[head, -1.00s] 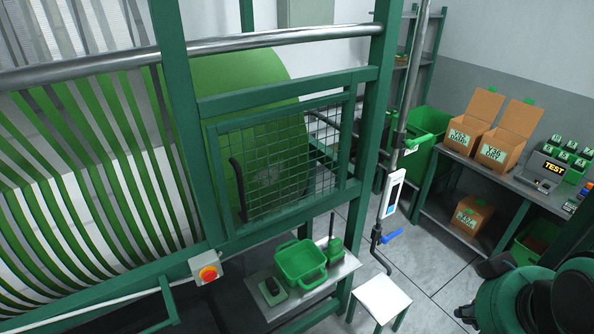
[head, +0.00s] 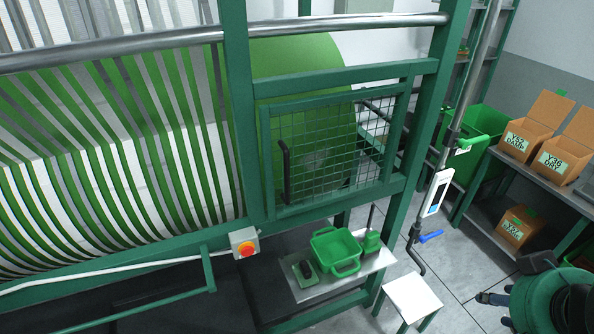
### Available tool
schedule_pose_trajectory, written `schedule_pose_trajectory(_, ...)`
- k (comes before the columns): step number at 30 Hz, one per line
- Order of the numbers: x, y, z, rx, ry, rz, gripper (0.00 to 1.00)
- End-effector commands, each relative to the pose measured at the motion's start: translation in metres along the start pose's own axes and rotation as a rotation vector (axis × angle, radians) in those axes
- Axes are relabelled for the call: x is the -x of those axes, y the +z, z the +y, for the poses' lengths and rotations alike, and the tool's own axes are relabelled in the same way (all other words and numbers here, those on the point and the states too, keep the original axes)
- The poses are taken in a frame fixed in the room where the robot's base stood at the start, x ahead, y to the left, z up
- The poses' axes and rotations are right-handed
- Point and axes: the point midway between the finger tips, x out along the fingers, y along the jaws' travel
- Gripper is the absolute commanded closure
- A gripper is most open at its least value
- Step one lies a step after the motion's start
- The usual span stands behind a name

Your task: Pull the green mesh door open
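The green mesh door (head: 340,150) is a framed wire grid set in the green machine frame, in the middle of the head view. It looks closed, flush with the frame around it. A black bar handle (head: 286,172) stands upright on its left side. A large green disc (head: 300,65) shows behind the mesh. My arm is at the lower right, partly cut off by the picture edge. Dark parts at its end look like my gripper (head: 511,281), well to the right of the door and apart from it; its opening is unclear.
Below the door, a shelf (head: 306,294) holds a green bin (head: 336,251). A white stool (head: 410,298) and a pipe with a blue valve lever (head: 431,237) stand between the door and my arm. A red stop button (head: 246,249) is lower left. Boxes (head: 526,126) stand on a right-hand bench.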

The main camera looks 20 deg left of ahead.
Motion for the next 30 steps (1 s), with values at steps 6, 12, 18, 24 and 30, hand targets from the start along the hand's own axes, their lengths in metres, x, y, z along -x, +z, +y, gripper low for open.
schedule_pose_trajectory(6,-0.035,-0.060,-0.014,0.084,-0.001,0.129,0.64)
schedule_pose_trajectory(12,-0.069,-0.114,-0.046,0.181,-0.036,0.278,0.64)
schedule_pose_trajectory(18,-0.096,-0.153,-0.095,0.277,-0.112,0.424,0.64)
schedule_pose_trajectory(24,-0.113,-0.174,-0.157,0.362,-0.231,0.563,0.64)
schedule_pose_trajectory(30,-0.118,-0.174,-0.224,0.430,-0.387,0.692,0.64)
